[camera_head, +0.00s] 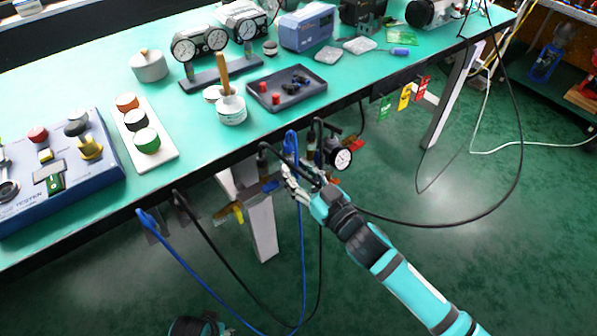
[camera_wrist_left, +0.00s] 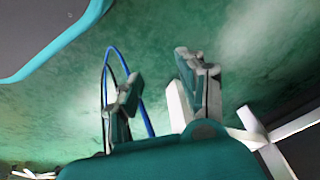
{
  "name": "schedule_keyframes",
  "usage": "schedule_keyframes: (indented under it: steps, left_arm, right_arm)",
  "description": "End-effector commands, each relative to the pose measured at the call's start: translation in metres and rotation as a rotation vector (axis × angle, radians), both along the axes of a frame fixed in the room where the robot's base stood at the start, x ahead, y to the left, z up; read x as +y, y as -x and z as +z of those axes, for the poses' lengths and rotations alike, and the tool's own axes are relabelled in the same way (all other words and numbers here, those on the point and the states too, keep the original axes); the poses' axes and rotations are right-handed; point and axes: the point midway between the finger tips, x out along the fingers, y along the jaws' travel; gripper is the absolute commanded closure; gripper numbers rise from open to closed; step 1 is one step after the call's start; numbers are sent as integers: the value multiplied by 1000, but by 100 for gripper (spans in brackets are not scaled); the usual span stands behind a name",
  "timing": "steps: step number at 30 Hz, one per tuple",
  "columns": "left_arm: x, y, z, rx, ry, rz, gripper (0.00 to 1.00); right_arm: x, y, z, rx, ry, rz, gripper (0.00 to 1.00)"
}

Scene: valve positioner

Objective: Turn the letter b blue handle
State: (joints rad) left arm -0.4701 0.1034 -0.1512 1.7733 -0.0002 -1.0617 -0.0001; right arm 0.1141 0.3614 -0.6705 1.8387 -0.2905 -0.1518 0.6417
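A small blue handle (camera_head: 270,186) shows under the front edge of the workbench, on a valve beside black and blue hoses. No letter can be read on it. My right gripper (camera_head: 288,178) reaches in from the lower right, with its fingers just right of the blue handle. The fingers overlap the valve parts and hoses, so I cannot tell whether they touch the handle or how far they are closed. My left gripper (camera_wrist_left: 156,88) is open and empty in the left wrist view, its two fingers well apart above the green floor. The dark shape at the bottom of the head view seems to be my left arm.
A yellow handle (camera_head: 237,211) hangs to the left and a pressure gauge (camera_head: 341,158) to the right. Blue and black hoses loop to the floor. The green bench top (camera_head: 110,75) carries a button box (camera_head: 150,140), a tray (camera_head: 262,98) and positioners. The floor in front is clear.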

Motion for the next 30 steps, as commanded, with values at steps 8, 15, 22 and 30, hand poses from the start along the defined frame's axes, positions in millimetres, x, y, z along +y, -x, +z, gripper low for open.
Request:
schedule_keyframes:
  steps: [8, 15, 22, 30]
  left_arm:
    - [1, 8, -2, 16, -2, 0, 60]
    - [1, 7, -3, 13, -2, 0, 60]
    - [1, 3, -1, 5, -2, 0, 60]
    - [3, 12, -28, 21, -4, -2, 60]
  right_arm:
    - [0, 0, 0, 1, 1, 0, 71]
    - [0, 0, 0, 0, 0, 0, 100]
    - [0, 0, 0, -2, 5, 0, 100]
    - [1, 0, 1, -66, 92, -1, 100]
